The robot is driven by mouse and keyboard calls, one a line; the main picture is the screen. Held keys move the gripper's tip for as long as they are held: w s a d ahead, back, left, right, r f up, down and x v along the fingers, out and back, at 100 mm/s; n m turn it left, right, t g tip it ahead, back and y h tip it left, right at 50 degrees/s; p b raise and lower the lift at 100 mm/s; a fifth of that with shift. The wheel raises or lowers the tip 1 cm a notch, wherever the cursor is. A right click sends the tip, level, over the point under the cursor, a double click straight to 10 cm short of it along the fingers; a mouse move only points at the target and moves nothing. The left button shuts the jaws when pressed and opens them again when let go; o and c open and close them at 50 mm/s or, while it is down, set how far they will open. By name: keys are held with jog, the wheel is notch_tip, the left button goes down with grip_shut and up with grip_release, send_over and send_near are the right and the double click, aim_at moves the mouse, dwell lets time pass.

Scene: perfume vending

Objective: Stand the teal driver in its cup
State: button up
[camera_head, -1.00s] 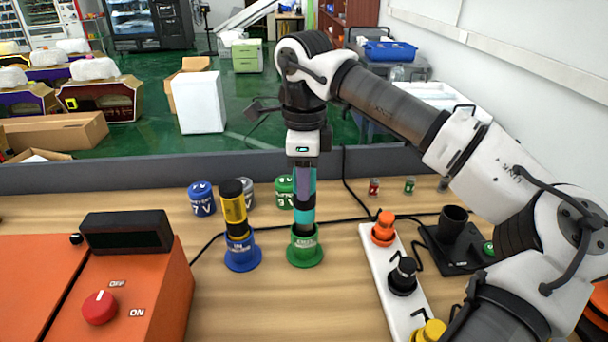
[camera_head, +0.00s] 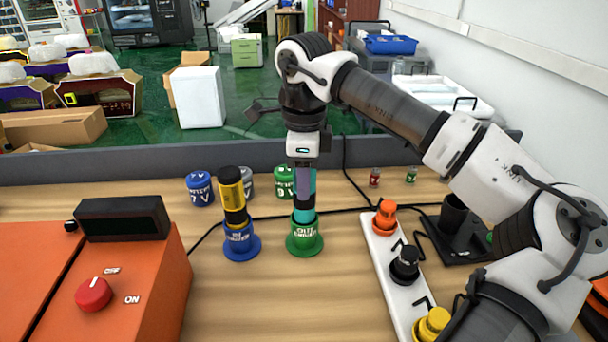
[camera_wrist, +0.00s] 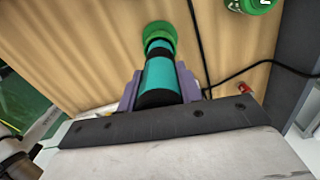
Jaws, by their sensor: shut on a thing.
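The teal driver (camera_head: 304,216) stands upright with its lower end inside the green cup (camera_head: 304,243), whose front label is partly readable. My gripper (camera_head: 304,178) is above the cup with its purple fingers shut on the driver's upper part. In the wrist view the driver (camera_wrist: 160,75) runs between the two fingers (camera_wrist: 160,88) toward the green cup (camera_wrist: 158,32). How deep the driver sits in the cup is hidden by the cup's wall.
A blue cup (camera_head: 240,248) holding a yellow-and-black driver (camera_head: 231,190) stands close on the left. An orange box (camera_head: 150,280) with a red knob is further left. A white strip (camera_head: 398,285) with several knobs lies on the right. Blue and green canisters stand behind.

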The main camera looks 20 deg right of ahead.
jog(key=shift+f+b, duration=0.7)
jog(key=shift+f, duration=0.45)
jog(key=o, duration=1.2)
jog(key=shift+c, duration=0.2)
notch_tip(320, 180, up, 14)
jog(key=shift+f, duration=0.1)
